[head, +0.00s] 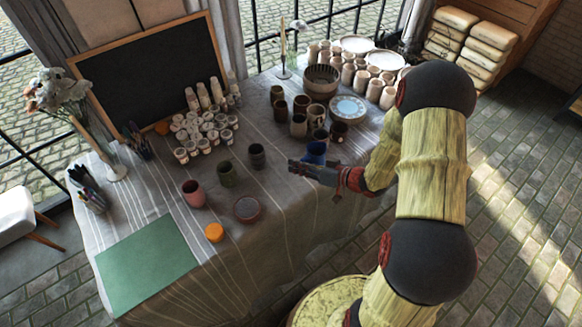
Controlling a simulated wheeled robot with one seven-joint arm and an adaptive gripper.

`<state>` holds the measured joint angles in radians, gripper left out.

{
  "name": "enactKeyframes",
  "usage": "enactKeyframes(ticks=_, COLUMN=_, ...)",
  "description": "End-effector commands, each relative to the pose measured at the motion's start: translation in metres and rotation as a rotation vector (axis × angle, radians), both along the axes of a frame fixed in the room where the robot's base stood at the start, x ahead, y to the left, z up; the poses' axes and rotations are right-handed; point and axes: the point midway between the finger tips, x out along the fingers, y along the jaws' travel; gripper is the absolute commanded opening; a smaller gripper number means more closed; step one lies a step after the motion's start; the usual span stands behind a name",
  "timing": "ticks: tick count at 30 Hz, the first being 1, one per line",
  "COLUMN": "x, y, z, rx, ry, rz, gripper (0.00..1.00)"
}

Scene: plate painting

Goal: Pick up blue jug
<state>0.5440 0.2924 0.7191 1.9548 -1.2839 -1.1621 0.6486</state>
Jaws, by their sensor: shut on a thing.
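My gripper (304,168) reaches in from the right and is shut on the blue jug. The fingers cover the jug's lower part, so I cannot tell whether its base touches the table.
Brown and cream cups stand close behind the jug, with a blue-and-white plate (347,108) further right. A green mat (147,265) lies front left.

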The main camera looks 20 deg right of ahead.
Motion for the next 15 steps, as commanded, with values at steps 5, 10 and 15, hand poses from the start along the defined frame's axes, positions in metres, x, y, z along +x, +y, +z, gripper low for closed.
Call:
enactKeyframes(ticks=5, x=-0.012, y=-0.017, z=0.010, rx=0.000, ry=-0.002, rz=-0.003, gripper=0.00)
enactKeyframes(ticks=10, x=-0.022, y=-0.031, z=0.018, rx=0.000, ry=-0.001, rz=-0.003, gripper=0.00)
enactKeyframes(ticks=15, x=-0.032, y=-0.043, z=0.025, rx=-0.001, ry=-0.002, rz=-0.002, gripper=0.00)
